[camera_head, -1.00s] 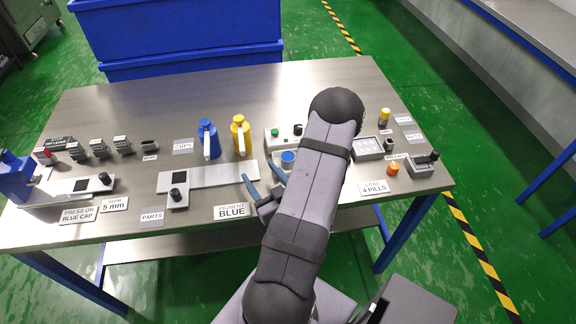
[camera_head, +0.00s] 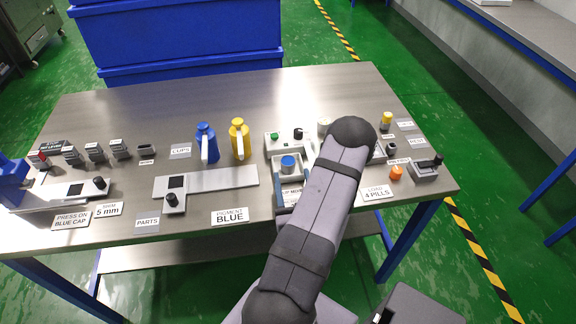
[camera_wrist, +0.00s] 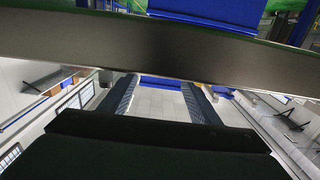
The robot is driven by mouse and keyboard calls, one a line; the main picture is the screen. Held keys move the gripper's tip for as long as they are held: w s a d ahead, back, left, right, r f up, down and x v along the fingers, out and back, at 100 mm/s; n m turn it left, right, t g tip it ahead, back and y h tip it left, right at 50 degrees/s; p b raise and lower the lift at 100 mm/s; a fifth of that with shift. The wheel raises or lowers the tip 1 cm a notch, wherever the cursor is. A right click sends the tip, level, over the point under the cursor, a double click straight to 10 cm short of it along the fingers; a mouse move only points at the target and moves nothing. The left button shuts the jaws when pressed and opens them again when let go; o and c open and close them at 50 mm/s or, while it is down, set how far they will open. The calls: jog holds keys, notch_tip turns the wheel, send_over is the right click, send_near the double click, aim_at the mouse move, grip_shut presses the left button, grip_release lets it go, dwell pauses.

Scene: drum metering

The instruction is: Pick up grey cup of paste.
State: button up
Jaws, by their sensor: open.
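The cup does not show there. Whether a finger touches the cup or its station I cannot tell.
A unit with a green button (camera_head: 274,135) stands behind the cup. Blue (camera_head: 207,143) and yellow (camera_head: 239,139) bottles stand to its left. An orange piece (camera_head: 396,173) and a grey box with a black knob (camera_head: 424,171) are to the right. The table's back (camera_head: 220,95) is clear.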

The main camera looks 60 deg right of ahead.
aim_at(289, 165)
jog(key=p+x, duration=0.1)
jog(key=x, duration=0.3)
jog(key=shift+w+d+r, duration=0.15)
jog(key=shift+w+d, duration=0.05)
jog(key=shift+w, duration=0.1)
jog(key=shift+w+d, duration=0.35)
jog(key=c, duration=1.3)
jog(key=shift+o, duration=0.2)
notch_tip(289, 165, up, 9)
jog(key=shift+f+p, duration=0.1)
jog(key=shift+p, duration=0.75)
jog(key=shift+r+p, duration=0.45)
jog(key=shift+r, duration=0.1)
